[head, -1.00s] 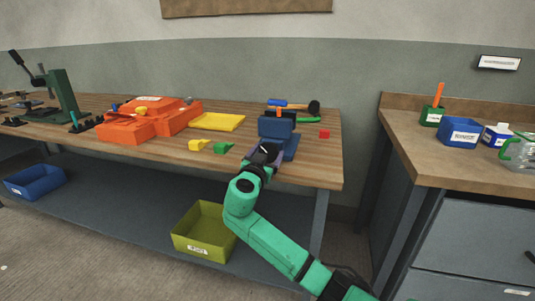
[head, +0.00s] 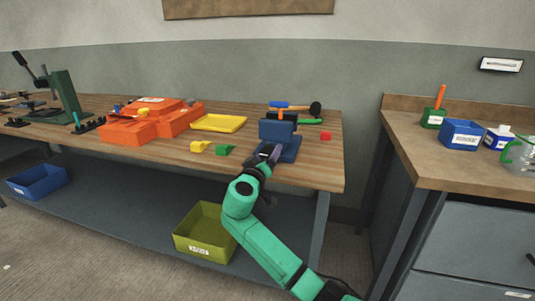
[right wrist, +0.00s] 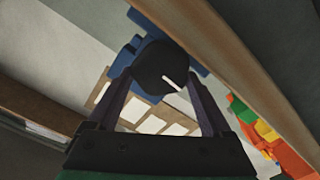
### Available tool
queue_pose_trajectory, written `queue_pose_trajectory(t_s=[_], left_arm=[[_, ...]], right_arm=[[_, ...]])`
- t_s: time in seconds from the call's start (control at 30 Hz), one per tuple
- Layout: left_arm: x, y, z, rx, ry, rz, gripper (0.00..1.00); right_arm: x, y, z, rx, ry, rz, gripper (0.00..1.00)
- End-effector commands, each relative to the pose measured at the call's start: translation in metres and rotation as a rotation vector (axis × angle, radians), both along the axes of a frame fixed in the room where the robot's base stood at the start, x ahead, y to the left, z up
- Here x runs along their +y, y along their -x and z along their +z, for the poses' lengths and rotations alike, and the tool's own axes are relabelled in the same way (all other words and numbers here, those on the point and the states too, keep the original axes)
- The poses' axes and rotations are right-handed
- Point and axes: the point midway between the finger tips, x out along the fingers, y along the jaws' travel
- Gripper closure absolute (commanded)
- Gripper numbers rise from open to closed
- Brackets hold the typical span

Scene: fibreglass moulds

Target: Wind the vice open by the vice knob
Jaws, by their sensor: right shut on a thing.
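The blue vice (head: 279,134) stands near the right front edge of the long wooden bench. My right gripper (head: 270,153) reaches up to the front of the vice from below. In the right wrist view, my right gripper (right wrist: 160,95) is shut on the black vice knob (right wrist: 161,68), which has a white line on its face. The blue vice body (right wrist: 133,50) shows behind the knob. In the head view the knob is mostly hidden by the gripper. My left gripper is not in view.
Yellow (head: 200,147) and green (head: 225,150) wedges lie left of the vice, a red cube (head: 326,136) right of it. A mallet (head: 314,108) lies behind. Orange moulds (head: 127,131) and a yellow tray (head: 219,123) stand further left.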

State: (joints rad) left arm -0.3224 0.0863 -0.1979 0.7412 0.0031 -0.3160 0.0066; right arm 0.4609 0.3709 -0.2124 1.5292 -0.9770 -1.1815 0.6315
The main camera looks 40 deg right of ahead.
Motion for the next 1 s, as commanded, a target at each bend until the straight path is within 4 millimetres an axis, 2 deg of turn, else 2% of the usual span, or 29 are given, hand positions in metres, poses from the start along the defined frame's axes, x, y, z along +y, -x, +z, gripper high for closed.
queue_pose_trajectory(t_s=[0.4, 0.93, 0.97, 1.0], left_arm=[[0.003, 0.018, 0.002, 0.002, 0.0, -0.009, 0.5], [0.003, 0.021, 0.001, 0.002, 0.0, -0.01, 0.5], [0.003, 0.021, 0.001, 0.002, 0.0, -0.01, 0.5], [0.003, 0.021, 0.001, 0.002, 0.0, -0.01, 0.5]], right_arm=[[0.001, -0.001, -0.004, 0.174, 0.113, -0.001, 0.72], [0.001, -0.001, -0.005, 0.196, 0.127, 0.0, 0.72], [0.001, -0.001, -0.005, 0.196, 0.127, 0.0, 0.09], [0.001, -0.001, -0.005, 0.196, 0.127, 0.0, 0.0]])
